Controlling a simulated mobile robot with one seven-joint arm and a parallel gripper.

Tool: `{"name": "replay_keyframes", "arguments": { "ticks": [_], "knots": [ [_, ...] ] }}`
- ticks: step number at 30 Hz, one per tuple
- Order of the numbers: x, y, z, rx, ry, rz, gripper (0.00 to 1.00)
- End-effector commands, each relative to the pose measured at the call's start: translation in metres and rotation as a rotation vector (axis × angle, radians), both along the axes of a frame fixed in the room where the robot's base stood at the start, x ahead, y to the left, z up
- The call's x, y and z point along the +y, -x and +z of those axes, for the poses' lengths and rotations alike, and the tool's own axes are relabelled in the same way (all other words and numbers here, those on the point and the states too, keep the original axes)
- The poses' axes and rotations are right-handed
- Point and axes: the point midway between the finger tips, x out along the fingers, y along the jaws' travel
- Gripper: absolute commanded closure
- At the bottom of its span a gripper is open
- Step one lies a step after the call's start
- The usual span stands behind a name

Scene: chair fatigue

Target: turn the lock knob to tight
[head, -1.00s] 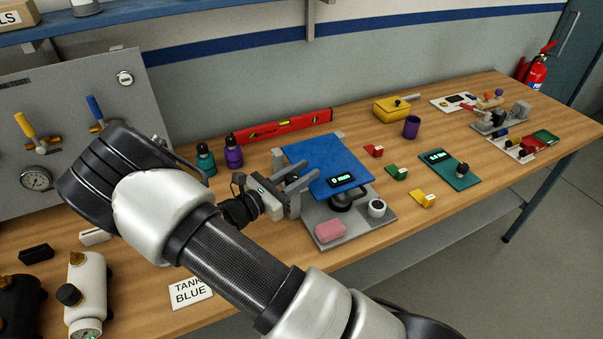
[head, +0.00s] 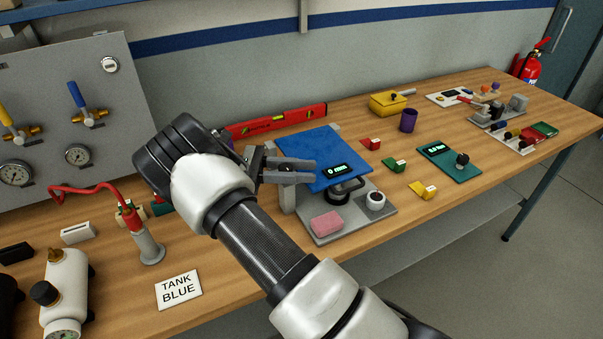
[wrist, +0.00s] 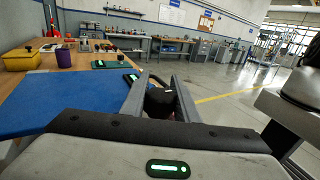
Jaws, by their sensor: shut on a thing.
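The test rig has a blue seat plate (head: 312,148) above a grey base (head: 330,232). My gripper (head: 314,171) lies along the left part of the blue plate in the head view, fingers pointing right and nearly level. In the wrist view my gripper (wrist: 160,88) is shut on a dark knob (wrist: 160,103) with a small white mark, held between its two fingers. The knob is hidden in the head view, and its tight mark cannot be read. A black handle (head: 345,190) and a white round part with a dark top (head: 376,201) stand at the plate's front right.
A pink block (head: 326,222) lies on the base. A red level (head: 275,122) lies behind. A red-hosed pump (head: 147,245) stands left of my arm.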

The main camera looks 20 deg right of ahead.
Motion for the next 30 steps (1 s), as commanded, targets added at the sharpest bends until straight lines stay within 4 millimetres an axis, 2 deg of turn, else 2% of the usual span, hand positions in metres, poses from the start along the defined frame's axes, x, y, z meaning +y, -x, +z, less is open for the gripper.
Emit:
{"name": "replay_keyframes", "arguments": {
  "ticks": [7,21,22,25,30],
  "knots": [
    [0.0011,0.0026,-0.0006,0.000,0.001,-0.069,0.95],
    [0.0014,0.0029,0.0006,0.000,0.002,-0.082,0.95],
    [0.0014,0.0029,0.0006,0.000,0.002,-0.081,0.71],
    [0.0013,0.0029,0.0006,0.000,0.002,-0.081,0.54],
    [0.0011,0.0029,0.0005,0.000,0.002,-0.081,0.54]
  ]
}}
